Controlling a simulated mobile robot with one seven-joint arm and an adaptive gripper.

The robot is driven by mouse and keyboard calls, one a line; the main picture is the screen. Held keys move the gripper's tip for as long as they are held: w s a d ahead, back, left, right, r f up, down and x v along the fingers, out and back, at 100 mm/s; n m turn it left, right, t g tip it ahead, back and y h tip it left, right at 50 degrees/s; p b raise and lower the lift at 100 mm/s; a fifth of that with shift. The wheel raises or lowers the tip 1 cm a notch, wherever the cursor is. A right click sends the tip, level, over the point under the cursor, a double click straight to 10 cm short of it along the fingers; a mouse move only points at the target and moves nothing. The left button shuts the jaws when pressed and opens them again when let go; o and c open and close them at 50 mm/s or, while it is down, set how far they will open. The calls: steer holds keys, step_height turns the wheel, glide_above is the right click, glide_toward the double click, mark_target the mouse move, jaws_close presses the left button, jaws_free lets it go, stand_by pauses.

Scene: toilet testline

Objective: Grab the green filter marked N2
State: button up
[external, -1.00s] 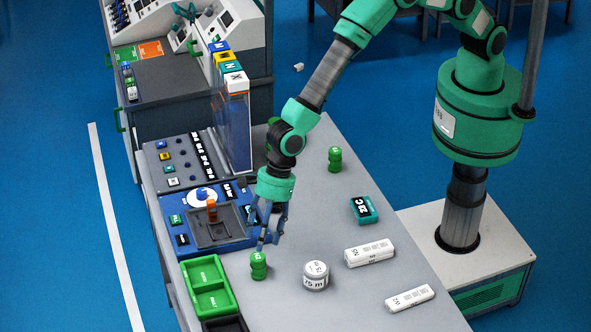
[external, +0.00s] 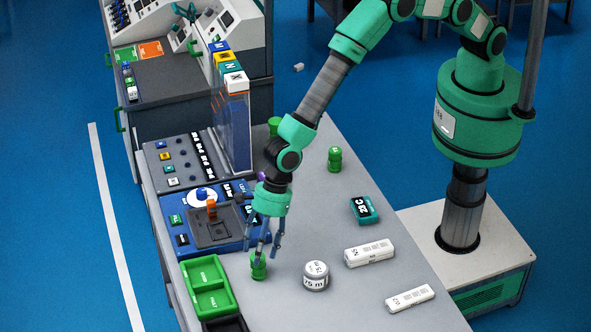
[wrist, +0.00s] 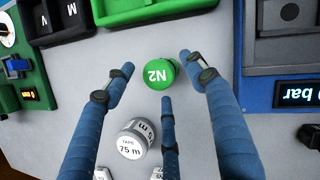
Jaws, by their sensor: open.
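The green filter (wrist: 159,74) marked N2 stands upright on the grey table; its label faces up in the wrist view. In the external view the same filter (external: 259,269) stands right of the green tray, partly covered by the fingers. My gripper (wrist: 160,80) is open and empty, pointing down, with its blue fingers spread around the sides of the filter in the wrist view. In the external view my gripper (external: 265,248) is just above and at the filter. I cannot tell whether any finger touches it.
A white 75 m tape roll (external: 316,275) stands right of the filter. The green tray (external: 231,302) is close on the left, and a blue panel (external: 177,221) lies behind it. Another green filter (external: 335,159), a teal device (external: 364,209) and white boxes (external: 370,253) stand farther right.

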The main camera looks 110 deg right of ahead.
steer(key=shift+x, duration=2.05)
steer(key=shift+s, duration=0.1)
steer(key=c, duration=1.1)
steer(key=shift+r, duration=0.15)
steer(key=shift+c, duration=0.2)
steer(key=shift+r, duration=0.55)
step_height(320, 180, up, 2)
steer(key=shift+r, duration=0.1)
steer(key=s+d, duration=0.2)
steer(key=s, duration=0.3)
steer(key=s+d+r, duration=0.1)
steer(key=s, duration=0.4)
steer(key=s+d, duration=0.2)
steer(key=s, duration=0.3)
steer(key=shift+d+r, duration=0.25)
steer(key=shift+d, duration=0.1)
